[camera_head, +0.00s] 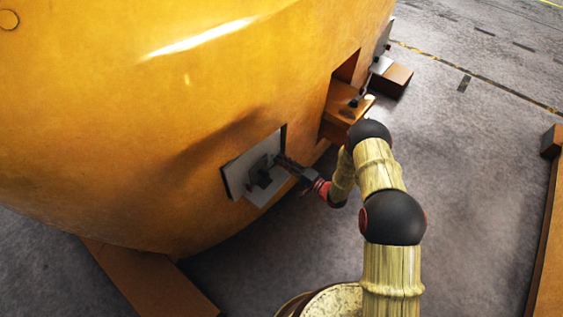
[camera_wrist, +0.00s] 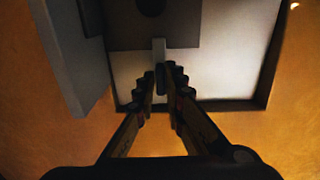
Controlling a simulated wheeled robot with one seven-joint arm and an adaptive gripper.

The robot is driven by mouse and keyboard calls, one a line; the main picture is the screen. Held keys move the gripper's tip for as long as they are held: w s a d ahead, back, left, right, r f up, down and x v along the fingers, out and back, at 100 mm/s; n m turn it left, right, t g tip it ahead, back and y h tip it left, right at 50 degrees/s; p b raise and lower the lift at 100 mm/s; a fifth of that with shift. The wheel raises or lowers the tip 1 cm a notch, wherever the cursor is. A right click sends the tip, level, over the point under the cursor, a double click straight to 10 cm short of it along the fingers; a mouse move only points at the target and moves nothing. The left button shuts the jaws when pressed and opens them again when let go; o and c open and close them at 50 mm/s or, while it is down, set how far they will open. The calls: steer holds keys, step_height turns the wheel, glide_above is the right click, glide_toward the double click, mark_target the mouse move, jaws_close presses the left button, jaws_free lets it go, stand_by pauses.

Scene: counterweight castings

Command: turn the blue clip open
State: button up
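No clearly blue clip shows. A narrow grey bar (camera_wrist: 159,48) stands out over the light panel in the wrist view and may be the clip. My gripper (camera_wrist: 158,78) reaches up to this bar, its two fingers drawn close together with the bar's lower end between or just behind the tips. I cannot tell whether both fingers press on it. In the head view my gripper (camera_head: 283,163) is at a dark fitting (camera_head: 262,172) on a grey plate in the orange casting's side. The fingertips are too small and dark there to tell contact.
The big orange casting (camera_head: 180,100) fills the left. A grey flap (camera_wrist: 75,60) stands beside the recess, left of my fingers. An orange ledge (camera_head: 345,105) juts out at the right of the casting. Brown beams (camera_head: 150,280) lie on the floor; grey floor (camera_head: 480,180) is free at right.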

jaws_close()
steer(key=shift+n, duration=0.3)
steer(key=n+b, duration=0.1)
steer(key=n, duration=0.2)
steer(key=n+b, duration=0.2)
steer(key=n, duration=0.4)
steer(key=shift+f+n, duration=0.1)
steer(key=shift+n, duration=0.3)
steer(key=n+b, duration=0.1)
steer(key=n, duration=0.2)
steer(key=shift+n, duration=0.3)
steer(key=shift+n+b, duration=0.6)
steer(key=shift+n, duration=1.3)
steer(key=o, duration=0.5)
jaws_free()
